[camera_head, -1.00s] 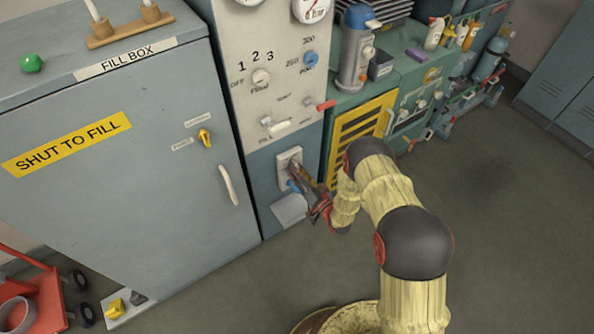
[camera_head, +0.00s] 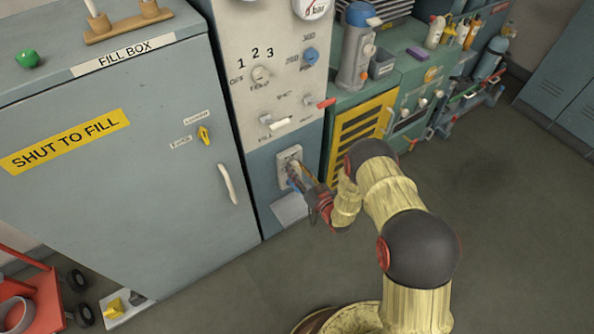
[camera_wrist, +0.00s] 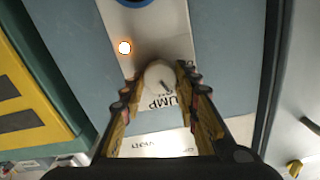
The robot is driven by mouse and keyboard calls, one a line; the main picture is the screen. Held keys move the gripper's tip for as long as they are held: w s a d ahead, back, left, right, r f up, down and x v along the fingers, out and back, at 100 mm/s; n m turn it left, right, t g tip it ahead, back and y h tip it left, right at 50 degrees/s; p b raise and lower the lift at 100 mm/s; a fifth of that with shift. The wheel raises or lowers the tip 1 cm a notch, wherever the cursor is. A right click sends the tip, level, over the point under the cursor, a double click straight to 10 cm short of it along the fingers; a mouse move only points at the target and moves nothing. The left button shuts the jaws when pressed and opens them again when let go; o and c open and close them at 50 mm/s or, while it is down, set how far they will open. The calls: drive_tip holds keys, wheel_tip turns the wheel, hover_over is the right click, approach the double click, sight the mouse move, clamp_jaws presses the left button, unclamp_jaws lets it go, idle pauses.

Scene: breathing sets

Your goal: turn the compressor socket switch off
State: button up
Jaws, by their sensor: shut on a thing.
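A pale socket plate (camera_head: 288,158) is on the blue lower panel of the middle cabinet in the head view. My gripper (camera_head: 298,178) reaches it from the lower right and covers part of it. In the wrist view a pale round knob (camera_wrist: 160,74) sits between the fingertips of my gripper (camera_wrist: 160,82), which are shut on it. Dark lettering ending in "UMP" and a dark mark lie just below the knob. A small lamp (camera_wrist: 124,47) glows to its upper left. The knob's exact setting is hard to read.
A grey cabinet marked "SHUT TO FILL" (camera_head: 65,142) with a pale handle (camera_head: 228,184) stands at left. Above the socket are a white lever (camera_head: 280,122) and a red lever (camera_head: 326,103). A yellow grille (camera_head: 360,130) is close on the right. The floor at right is clear.

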drive_tip(key=n+b, duration=0.1)
drive_tip(key=n, duration=0.6)
drive_tip(key=shift+b, duration=0.4)
drive_tip(key=n, duration=0.6)
drive_tip(key=shift+a, duration=0.1)
drive_tip(key=shift+n, duration=0.4)
drive_tip(key=o, duration=1.1)
drive_tip(key=shift+o, duration=0.2)
drive_tip(key=shift+s, duration=0.1)
drive_tip(key=v, duration=1.2)
drive_tip(key=shift+f, duration=0.1)
